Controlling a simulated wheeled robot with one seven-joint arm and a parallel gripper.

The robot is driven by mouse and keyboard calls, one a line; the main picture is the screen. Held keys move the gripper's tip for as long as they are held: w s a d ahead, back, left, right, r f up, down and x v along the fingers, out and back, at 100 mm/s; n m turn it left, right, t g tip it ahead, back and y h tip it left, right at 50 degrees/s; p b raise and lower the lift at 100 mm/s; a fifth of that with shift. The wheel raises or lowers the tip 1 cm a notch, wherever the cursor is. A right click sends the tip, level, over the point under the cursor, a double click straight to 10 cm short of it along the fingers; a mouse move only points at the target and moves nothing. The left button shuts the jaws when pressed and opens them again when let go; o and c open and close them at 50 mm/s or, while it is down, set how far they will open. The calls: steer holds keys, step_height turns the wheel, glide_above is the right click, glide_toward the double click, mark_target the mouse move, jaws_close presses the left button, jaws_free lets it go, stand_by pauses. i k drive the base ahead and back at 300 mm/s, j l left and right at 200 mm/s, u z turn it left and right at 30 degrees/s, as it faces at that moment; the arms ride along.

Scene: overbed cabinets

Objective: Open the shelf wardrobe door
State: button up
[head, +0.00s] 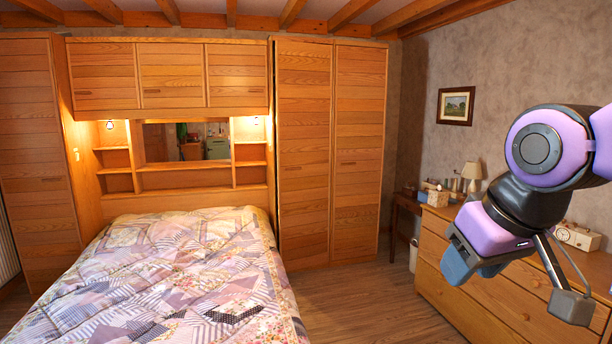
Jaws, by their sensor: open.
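A tall wooden wardrobe with two doors stands right of the bed. Its left door (303,130) has a dark gap along its left and top edges and looks slightly ajar, though I cannot be sure. Its right door (358,125) looks shut. Small handles show near mid-height on both. Another tall wardrobe door (32,150) at the far left looks shut. The picture does not show which one is the shelf wardrobe. My gripper (515,290) is at the right, in front of the dresser, open and empty, far from the wardrobe doors.
A bed (190,275) with a patchwork quilt fills the left foreground. A wooden dresser (480,285) with a lamp (471,172) and boxes lines the right wall. Overbed cabinets (170,75) are shut. Free floor (360,300) lies between bed and dresser. A small bin (413,255) stands beside the dresser.

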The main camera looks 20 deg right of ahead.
mark_target(304, 71)
steer(key=i+l+z, duration=0.7)
steer(key=l, duration=0.15)
steer(key=i+l+z, duration=0.2)
steer(key=i, duration=0.3)
steer(key=i+l+z, duration=0.25)
steer(key=i, duration=0.3)
steer(key=i+j+u, duration=0.1)
steer(key=i+u, duration=0.25)
steer(key=i, duration=0.15)
steer(key=i+u, duration=0.35)
steer(key=i, duration=0.15)
steer(key=i+l+u, duration=0.3)
steer(key=i, duration=0.2)
steer(key=i+j+u, duration=0.1)
steer(key=i+u, duration=0.15)
steer(key=i, duration=0.5)
steer(key=i+l+u, duration=0.1)
steer(key=i+u, duration=0.15)
steer(key=i, duration=0.5)
steer(key=i+l+u, duration=0.25)
steer(key=i, duration=0.5)
